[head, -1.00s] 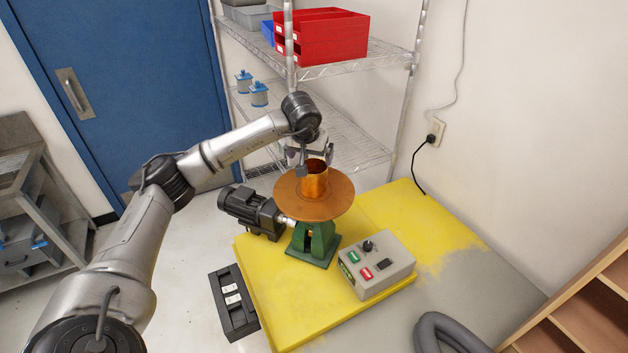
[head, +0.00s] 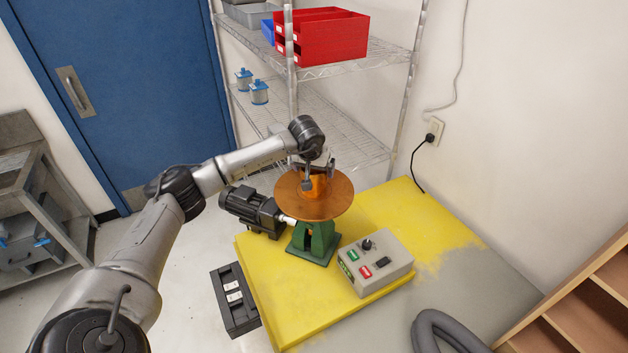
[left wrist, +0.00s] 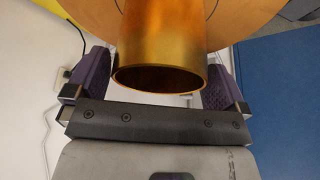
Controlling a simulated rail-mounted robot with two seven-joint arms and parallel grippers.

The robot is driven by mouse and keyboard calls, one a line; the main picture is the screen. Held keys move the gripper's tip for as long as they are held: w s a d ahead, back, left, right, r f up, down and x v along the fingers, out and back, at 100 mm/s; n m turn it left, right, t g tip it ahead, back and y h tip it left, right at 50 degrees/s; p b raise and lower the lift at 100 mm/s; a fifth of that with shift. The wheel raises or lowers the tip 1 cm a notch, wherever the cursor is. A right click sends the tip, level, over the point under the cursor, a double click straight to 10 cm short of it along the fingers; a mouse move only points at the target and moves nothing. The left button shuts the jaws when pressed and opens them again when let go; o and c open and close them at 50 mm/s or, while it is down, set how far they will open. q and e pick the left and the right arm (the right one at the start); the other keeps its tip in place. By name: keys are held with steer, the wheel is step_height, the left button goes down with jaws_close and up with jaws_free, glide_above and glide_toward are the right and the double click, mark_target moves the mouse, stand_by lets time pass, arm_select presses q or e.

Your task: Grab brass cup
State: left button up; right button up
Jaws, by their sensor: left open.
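The brass cup (head: 314,187) stands on a round copper-coloured turntable (head: 330,207) on a green stand. In the head view my left gripper (head: 318,175) is lowered over the cup and hides much of it. In the left wrist view the cup (left wrist: 160,50) lies between the two purple-padded fingers (left wrist: 158,80), its open rim facing the gripper's palm. The fingers are open, one on each side; a gap shows beside the left finger, and the right one is close to the cup's wall. My right gripper is not in view.
A black motor (head: 250,209) sits left of the green stand (head: 315,242). A grey control box (head: 375,266) with buttons is in front on the yellow table (head: 290,325). A wire shelf (head: 350,70) with red bins (head: 325,38) stands behind.

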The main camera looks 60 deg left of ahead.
arm_select(q)
steer(key=shift+c, duration=0.3)
steer(key=shift+r, duration=0.1)
steer(key=c, duration=1.5)
